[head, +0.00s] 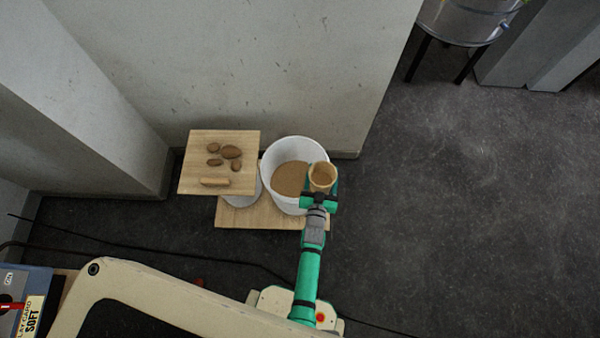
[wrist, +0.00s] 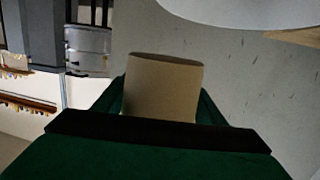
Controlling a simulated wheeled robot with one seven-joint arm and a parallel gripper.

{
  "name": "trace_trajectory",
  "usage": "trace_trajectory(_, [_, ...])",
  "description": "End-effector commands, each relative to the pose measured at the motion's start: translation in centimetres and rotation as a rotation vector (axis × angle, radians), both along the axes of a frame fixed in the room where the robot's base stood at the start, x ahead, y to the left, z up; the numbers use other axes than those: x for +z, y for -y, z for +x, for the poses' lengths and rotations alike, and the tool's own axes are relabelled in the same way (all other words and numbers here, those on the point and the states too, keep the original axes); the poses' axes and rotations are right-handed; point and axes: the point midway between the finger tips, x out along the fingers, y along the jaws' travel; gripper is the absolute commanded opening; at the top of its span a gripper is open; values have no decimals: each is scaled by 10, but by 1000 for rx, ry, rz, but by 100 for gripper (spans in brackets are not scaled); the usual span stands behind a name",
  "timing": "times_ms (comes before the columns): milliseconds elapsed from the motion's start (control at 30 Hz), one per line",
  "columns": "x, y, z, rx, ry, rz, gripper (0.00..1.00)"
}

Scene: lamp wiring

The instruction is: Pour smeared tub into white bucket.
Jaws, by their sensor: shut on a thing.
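The white bucket (head: 275,153) stands on a low wooden board against the wall, with a brown mass inside it. The smeared tub (head: 322,177) is a small tan cup, its round mouth facing the head camera, with brown showing inside. My gripper (head: 320,187) is shut on the tub and holds it over the bucket's right front rim. In the wrist view the tub (wrist: 163,88) sits between the dark green jaws. A white curved shape, likely the bucket (wrist: 245,9), shows at top right there. Whether anything is falling from the tub cannot be told.
A square wooden top (head: 195,160) with several brown lumps stands close left of the bucket. The low wooden board (head: 262,213) lies under the bucket. A dark cable (head: 150,257) crosses the floor. A metal drum on legs (head: 462,22) is far right. Floor on the right is clear.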

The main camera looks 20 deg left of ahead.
Motion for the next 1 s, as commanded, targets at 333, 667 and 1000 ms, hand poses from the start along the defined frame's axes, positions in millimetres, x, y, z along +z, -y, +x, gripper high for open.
trace_trajectory(333, [-45,-72,0,140,1,3,31])
trace_trajectory(667, [-60,-94,-4,175,-5,4,31])
trace_trajectory(1000, [-60,-89,-13,172,-131,-25,30])
